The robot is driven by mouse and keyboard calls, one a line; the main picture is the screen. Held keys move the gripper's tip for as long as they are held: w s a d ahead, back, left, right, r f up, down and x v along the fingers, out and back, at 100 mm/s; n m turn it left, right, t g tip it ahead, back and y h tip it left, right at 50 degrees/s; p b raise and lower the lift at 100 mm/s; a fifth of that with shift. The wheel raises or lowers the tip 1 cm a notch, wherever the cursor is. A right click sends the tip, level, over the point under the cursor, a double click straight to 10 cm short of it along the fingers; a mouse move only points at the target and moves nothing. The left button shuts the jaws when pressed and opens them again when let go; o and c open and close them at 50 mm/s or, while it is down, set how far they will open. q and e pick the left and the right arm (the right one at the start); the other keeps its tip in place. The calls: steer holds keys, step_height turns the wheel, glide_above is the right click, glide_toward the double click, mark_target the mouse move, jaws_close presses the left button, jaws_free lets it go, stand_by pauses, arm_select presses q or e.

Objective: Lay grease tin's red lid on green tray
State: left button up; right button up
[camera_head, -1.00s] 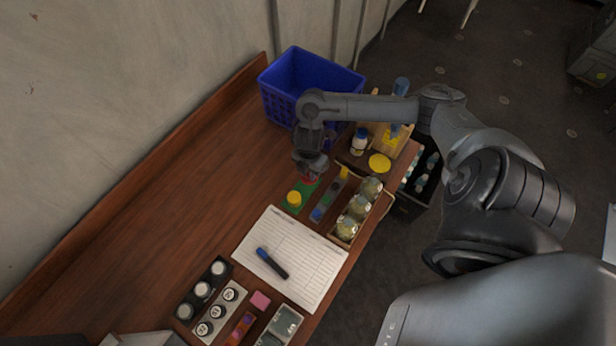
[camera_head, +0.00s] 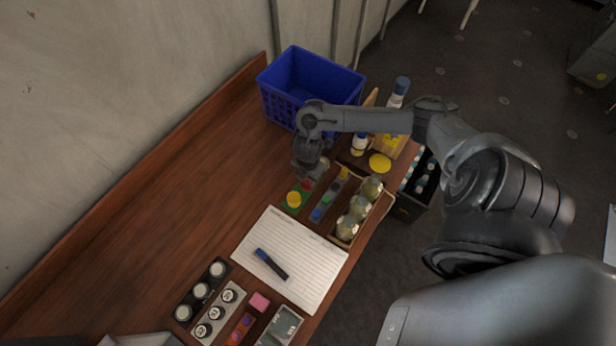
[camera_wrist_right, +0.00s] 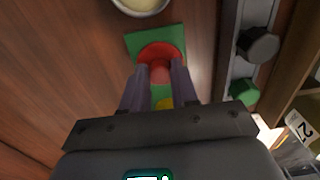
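The red lid (camera_wrist_right: 160,52) is over the green tray (camera_wrist_right: 140,41) in the right wrist view. Its knob sits between the fingertips of my right gripper (camera_wrist_right: 159,72), which look shut on it. In the head view the lid (camera_head: 308,184) shows as a small red patch under my right gripper (camera_head: 309,177), at the upper end of the tray (camera_head: 289,209). I cannot tell whether the lid touches the tray. An open round tin with pale contents (camera_wrist_right: 142,4), probably the grease tin, is cut off at the top of the wrist view. My left gripper is not in view.
A yellow round piece (camera_head: 294,199) stands on the tray's near end. A grey strip with coloured knobs (camera_head: 322,208) and a box of jars (camera_head: 345,233) lie close on the right. A blue basket (camera_head: 280,103) stands behind. A paper sheet (camera_head: 300,250) lies in front.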

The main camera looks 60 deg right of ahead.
steer(key=o, duration=0.3)
steer(key=shift+r, duration=0.1)
step_height(320, 180, up, 12)
steer(key=f+p, duration=0.1)
steer(key=p, duration=0.3)
steer(key=w+a+m+t+y, duration=0.1)
steer(key=w+a+t+y, duration=0.15)
steer(key=a, duration=0.95)
steer(key=w+a+m+t+y, duration=0.1)
steer(key=a+t, duration=0.2)
steer(key=a, duration=0.9)
steer(key=s+d+r+m+g+h, duration=0.1)
steer(key=s+d+r+m, duration=0.1)
steer(key=s+m, duration=0.3)
steer(key=s+d+r+m+g+h, duration=0.1)
steer(key=s+d+r+m+h, duration=0.1)
steer(key=s+m, duration=0.4)
steer(key=shift+s+d+r+m, duration=0.2)
steer(key=shift+r+m, duration=0.3)
steer(key=shift+m, duration=0.2)
